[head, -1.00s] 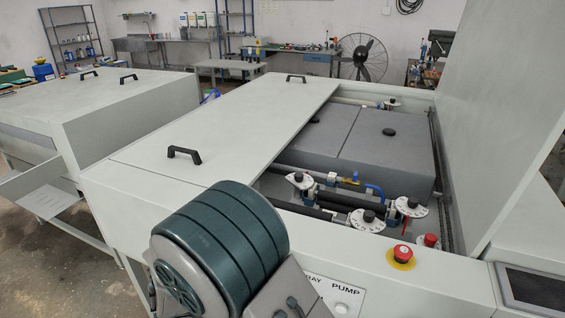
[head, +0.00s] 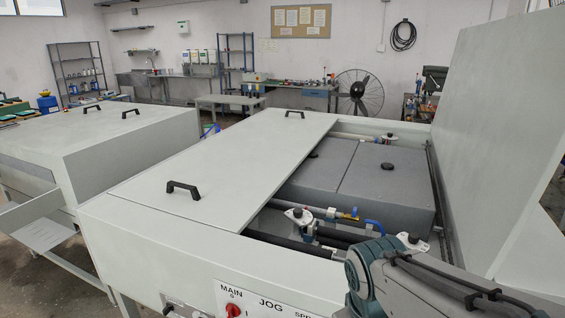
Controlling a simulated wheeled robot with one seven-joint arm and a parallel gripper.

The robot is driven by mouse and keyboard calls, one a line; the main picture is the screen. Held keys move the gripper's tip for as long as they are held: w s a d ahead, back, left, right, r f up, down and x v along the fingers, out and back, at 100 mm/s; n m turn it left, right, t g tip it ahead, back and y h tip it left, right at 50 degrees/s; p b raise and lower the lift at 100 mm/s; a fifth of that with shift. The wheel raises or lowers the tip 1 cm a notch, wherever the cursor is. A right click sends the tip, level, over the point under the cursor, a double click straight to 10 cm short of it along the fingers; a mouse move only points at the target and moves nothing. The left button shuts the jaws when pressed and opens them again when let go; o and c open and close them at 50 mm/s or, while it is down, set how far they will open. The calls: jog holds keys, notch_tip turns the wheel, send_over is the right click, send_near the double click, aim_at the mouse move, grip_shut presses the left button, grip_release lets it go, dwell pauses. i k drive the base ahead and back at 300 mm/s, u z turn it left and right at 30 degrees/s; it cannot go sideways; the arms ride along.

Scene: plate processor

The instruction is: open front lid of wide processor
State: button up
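The wide processor (head: 130,228) is a large pale grey machine that fills the middle of the head view. A flat lid (head: 228,160) lies shut over its left part, with a black handle (head: 184,190) at the near end and another black handle (head: 295,114) at the far end. A second large panel (head: 505,130) stands upright on the right side, leaving the bay beside the flat lid uncovered. I cannot tell from the picture which of the two is called the front lid. My gripper is not in view; only part of my arm shows at the lower right.
The open bay holds grey covers (head: 385,185), rollers and valves. A control panel (head: 265,305) with a red switch is on the near face. Another grey machine (head: 120,145) stands to the left. A fan (head: 358,93) and benches stand along the back wall.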

aim_at(224, 181)
jog(key=u, duration=0.35)
jog(key=k, duration=0.45)
jog(key=u, duration=1)
jog(key=k, duration=0.9)
jog(key=u, duration=0.85)
jog(key=i, duration=2.6)
jog(key=z, duration=0.8)
jog(key=i, duration=1.1)
jog(key=z, duration=1.7)
jog(key=i, duration=0.65)
jog(key=z, duration=0.45)
